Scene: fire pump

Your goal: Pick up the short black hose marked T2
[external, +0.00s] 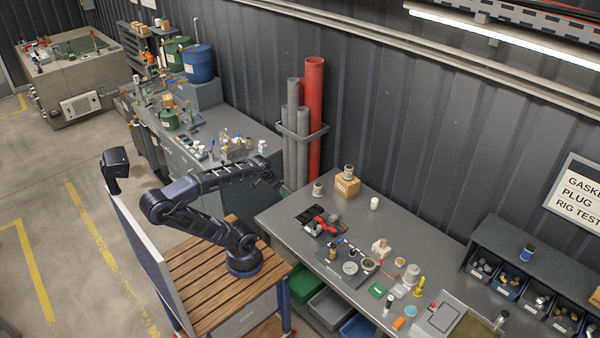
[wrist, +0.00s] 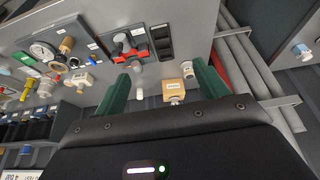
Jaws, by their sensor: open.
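I cannot make out a short black hose marked T2 in either view; no T2 label is readable. My gripper (external: 272,183) is at the left end of the grey workbench (external: 285,213), in front of the upright pipes. In the wrist view my gripper (wrist: 161,72) shows two green fingers spread wide with nothing held between them. Beyond the fingers lie a dark tray with a red-handled tool (wrist: 130,50) and a black slotted holder (wrist: 162,42). A cardboard-coloured box (wrist: 173,88) and a small white cylinder (wrist: 139,94) appear between the fingers.
Grey pipes (external: 292,130) and a red pipe (external: 314,100) stand in a rack against the wall. The box (external: 347,187) carries a small fitting. Several small parts crowd the bench's right half, near a white-edged tray (external: 440,318). Bins (external: 505,278) stand at far right.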

